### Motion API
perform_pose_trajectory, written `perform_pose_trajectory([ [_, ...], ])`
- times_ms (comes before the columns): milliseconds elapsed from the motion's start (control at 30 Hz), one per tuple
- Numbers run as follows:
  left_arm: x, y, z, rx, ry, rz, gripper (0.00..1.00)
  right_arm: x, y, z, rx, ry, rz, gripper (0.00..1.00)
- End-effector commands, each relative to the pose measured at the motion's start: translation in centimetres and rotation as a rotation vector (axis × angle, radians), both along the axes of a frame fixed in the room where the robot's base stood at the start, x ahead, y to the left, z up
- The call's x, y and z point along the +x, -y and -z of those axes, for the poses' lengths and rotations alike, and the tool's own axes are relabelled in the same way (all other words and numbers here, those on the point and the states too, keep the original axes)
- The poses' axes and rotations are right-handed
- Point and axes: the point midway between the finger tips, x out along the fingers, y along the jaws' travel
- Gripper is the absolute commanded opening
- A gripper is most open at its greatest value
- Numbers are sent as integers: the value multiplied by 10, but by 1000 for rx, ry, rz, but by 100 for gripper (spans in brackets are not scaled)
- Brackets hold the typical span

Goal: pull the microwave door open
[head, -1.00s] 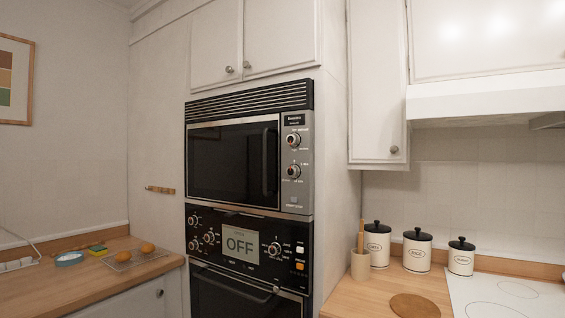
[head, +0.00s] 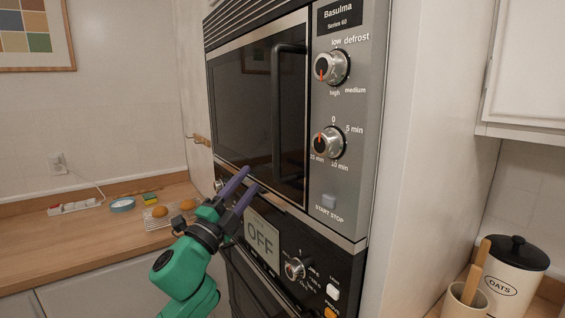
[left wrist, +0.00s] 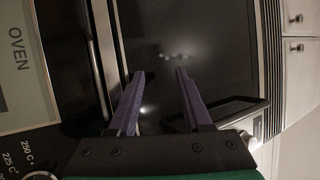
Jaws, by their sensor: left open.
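The microwave (head: 345,195) is built into the wall, and its dark glass door (head: 240,115) is shut. Its black vertical handle (head: 275,120) is on the door's right side, beside the knobs. My left gripper (head: 249,180) has purple fingers, open and empty, in front of the door's lower edge, below and left of the handle. In the left wrist view, the open fingers (left wrist: 160,73) point at the dark door glass (left wrist: 165,40). My right gripper is not in view.
The oven panel (head: 262,238) reading OFF is just below the microwave, close to my left gripper. The OATS canister (head: 512,268) stands at right.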

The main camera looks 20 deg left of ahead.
Motion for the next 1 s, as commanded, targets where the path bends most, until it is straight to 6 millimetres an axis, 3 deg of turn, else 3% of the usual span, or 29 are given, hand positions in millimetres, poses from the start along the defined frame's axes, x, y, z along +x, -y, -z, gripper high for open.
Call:
perform_pose_trajectory([
  [33, -7, 9, -47, 174, 146, 31, 50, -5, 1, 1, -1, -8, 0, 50],
  [100, -26, 26, -99, 460, 341, 76, 50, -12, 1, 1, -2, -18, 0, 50],
  [200, -60, 33, -147, 910, 551, 113, 50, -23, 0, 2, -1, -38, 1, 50],
  [267, -78, 24, -161, 1156, 613, 120, 50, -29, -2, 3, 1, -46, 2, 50],
  [400, -109, -11, -170, 1503, 623, 131, 50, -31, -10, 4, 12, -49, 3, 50],
  [533, -114, -18, -170, 1582, 610, 146, 50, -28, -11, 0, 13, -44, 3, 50],
  [667, -100, 1, -172, 1580, 613, 151, 50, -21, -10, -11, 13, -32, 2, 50],
  [1000, -44, 71, -173, 1574, 615, 152, 50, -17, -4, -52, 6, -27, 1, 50],
])
